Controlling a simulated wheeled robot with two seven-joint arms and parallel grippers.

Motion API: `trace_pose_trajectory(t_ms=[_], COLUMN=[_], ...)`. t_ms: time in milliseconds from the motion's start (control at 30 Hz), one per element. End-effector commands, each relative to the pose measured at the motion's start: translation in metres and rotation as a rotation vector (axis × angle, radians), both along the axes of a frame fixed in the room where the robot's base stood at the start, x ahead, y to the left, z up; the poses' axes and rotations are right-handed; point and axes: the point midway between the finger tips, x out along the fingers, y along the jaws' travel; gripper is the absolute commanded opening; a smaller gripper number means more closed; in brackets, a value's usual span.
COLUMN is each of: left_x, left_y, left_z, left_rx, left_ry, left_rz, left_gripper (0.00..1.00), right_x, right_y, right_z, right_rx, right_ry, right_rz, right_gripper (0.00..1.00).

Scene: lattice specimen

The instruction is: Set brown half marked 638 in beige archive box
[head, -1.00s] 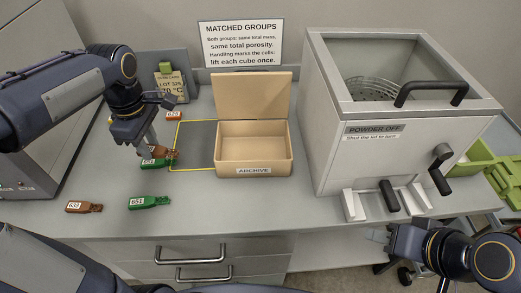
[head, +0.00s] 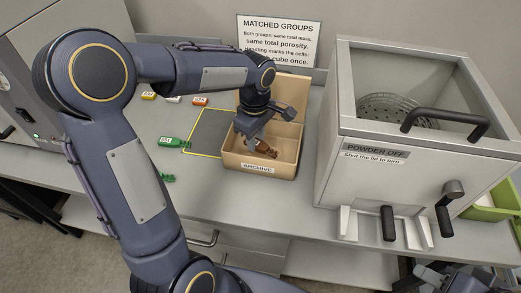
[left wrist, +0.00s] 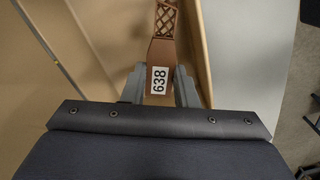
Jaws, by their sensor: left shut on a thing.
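The brown half marked 638 (left wrist: 159,80) is between the fingers of my left gripper (left wrist: 158,88), label facing the wrist camera and lattice end pointing away. In the head view the brown half (head: 265,148) is within the opening of the beige archive box (head: 258,169), tilted, with my left gripper (head: 252,139) shut on it from above. I cannot tell whether it touches the box floor. The box lid stands open at the back, partly behind my arm. My right gripper (head: 432,272) shows only partly at the bottom right edge; its fingers are unclear.
A green half marked 651 (head: 173,142) and another green piece (head: 168,178) lie left of the box. Small orange (head: 199,100), white and yellow (head: 148,96) pieces lie behind. A grey powder cabinet (head: 390,185) stands right of the box. A yellow-edged dark mat (head: 208,133) is bare.

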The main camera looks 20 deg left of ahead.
Motion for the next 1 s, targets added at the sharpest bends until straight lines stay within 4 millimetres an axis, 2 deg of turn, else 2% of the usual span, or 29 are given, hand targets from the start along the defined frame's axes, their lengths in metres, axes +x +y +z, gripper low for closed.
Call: trace_pose_trajectory(t_ms=[400, 800, 833, 1000], left_x=[0.000, 0.000, 0.000, 0.000], left_y=[0.000, 0.000, 0.000, 0.000], left_z=[-0.049, -0.056, -0.054, -0.054], left_rx=[0.000, 0.000, 0.000, 0.000], left_ry=[0.002, -0.001, -0.001, -0.001], left_rz=[0.001, 0.001, 0.001, 0.001], left_gripper=[0.05, 0.05, 0.29, 0.48], right_x=[0.000, 0.000, 0.000, 0.000], right_y=[0.000, 0.000, 0.000, 0.000], right_z=[0.001, -0.004, -0.003, -0.002], right_rx=[0.000, 0.000, 0.000, 0.000], right_ry=[0.000, 0.000, 0.000, 0.000], right_rz=[0.000, 0.000, 0.000, 0.000], right_gripper=[0.36, 0.36, 0.36, 0.36])
